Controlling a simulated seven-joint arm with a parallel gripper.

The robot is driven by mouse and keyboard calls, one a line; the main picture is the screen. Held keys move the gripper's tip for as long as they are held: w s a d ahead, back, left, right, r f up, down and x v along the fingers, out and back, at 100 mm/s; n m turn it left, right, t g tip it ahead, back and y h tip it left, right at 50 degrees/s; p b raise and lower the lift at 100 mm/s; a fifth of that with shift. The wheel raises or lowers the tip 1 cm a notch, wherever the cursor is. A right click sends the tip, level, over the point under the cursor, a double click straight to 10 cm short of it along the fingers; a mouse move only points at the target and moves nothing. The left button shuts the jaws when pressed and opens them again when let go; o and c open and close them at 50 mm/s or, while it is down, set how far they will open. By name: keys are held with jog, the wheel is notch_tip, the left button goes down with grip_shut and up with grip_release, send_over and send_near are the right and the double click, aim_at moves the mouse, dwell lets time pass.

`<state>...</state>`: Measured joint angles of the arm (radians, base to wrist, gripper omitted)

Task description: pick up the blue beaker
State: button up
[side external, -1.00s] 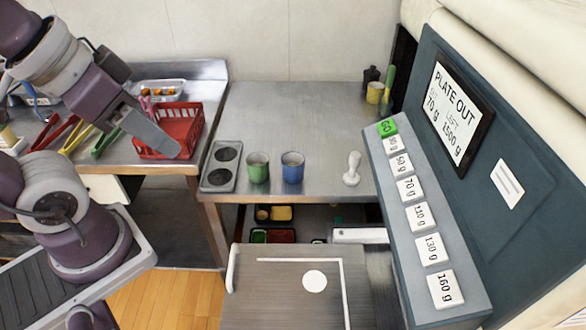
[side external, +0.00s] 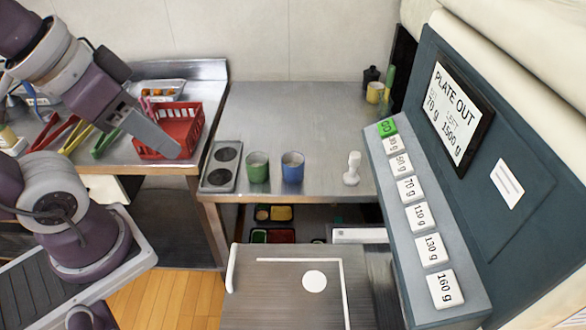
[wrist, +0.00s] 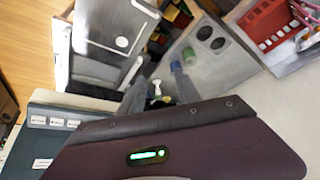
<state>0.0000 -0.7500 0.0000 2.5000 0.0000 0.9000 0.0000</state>
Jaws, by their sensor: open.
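The blue beaker (side external: 292,168) stands upright near the front edge of the steel counter, just right of the green beaker (side external: 257,167). In the wrist view the blue beaker (wrist: 176,66) is small and blurred, beside the green one (wrist: 188,54). My gripper (side external: 175,150) is up at the left, in front of the red basket in the picture and well apart from the blue beaker. Its jaws are open and nothing shows between them; the side view hides the gap.
A two-ring hob plate (side external: 220,166) lies left of the beakers. A white pestle-like object (side external: 352,168) stands to their right. The red basket (side external: 190,112) is on the left counter. A dark panel with weight labels (side external: 520,160) rises at the right. The counter behind the beakers is clear.

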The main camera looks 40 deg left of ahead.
jog(key=o, duration=0.7)
